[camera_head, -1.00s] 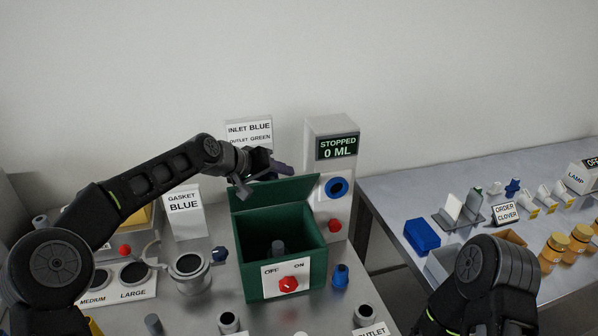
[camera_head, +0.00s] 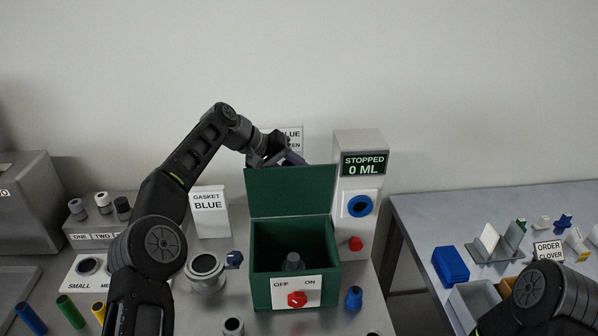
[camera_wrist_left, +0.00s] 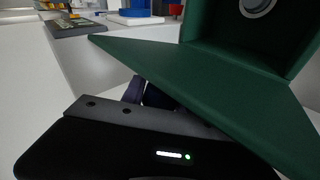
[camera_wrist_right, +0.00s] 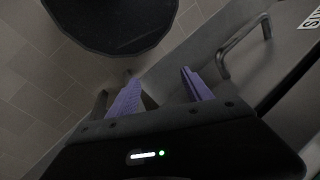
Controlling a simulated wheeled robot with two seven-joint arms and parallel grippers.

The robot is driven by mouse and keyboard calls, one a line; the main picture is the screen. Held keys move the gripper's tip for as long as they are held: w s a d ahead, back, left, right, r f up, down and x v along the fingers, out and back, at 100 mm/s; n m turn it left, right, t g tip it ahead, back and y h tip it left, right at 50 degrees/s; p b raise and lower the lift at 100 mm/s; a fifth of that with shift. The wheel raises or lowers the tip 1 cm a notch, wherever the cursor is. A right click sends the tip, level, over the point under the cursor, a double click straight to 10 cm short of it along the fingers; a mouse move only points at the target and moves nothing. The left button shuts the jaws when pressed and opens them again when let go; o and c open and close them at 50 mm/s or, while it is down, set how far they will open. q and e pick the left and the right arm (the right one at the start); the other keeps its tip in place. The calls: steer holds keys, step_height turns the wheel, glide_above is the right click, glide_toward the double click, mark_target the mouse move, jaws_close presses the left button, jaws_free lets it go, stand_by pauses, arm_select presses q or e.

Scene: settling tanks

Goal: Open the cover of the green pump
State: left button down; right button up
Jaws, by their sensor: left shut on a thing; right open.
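The green pump (camera_head: 260,292) is an open-topped green box on the grey bench in the head view, with a grey fitting (camera_head: 293,262) inside. Its front has an OFF/ON plate and a red knob (camera_head: 297,300). Its green cover (camera_head: 290,190) stands raised, close to upright, along the box's back edge. My left gripper (camera_head: 290,160) is at the cover's top edge, shut on it; the cover (camera_wrist_left: 200,80) partly hides the fingers in the left wrist view. My right gripper (camera_wrist_right: 162,92) is open and empty in the right wrist view; the head view shows only its arm.
A grey unit (camera_head: 361,165) reading STOPPED 0 ML stands right of the pump. A GASKET BLUE sign (camera_head: 210,212) stands behind. A second table (camera_head: 425,215) is at right.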

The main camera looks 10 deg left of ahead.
mark_target(284, 163)
arm_select(q)
steer(key=c, duration=1)
jaws_free()
steer(key=shift+s+a+r, duration=0.15)
steer(key=shift+a+r, duration=0.2)
steer(key=shift+a, duration=0.05)
steer(key=v, duration=0.6)
steer(key=shift+s+a+r+b, duration=0.15)
steer(key=shift+r+b, duration=0.1)
steer(key=shift+b, duration=0.1)
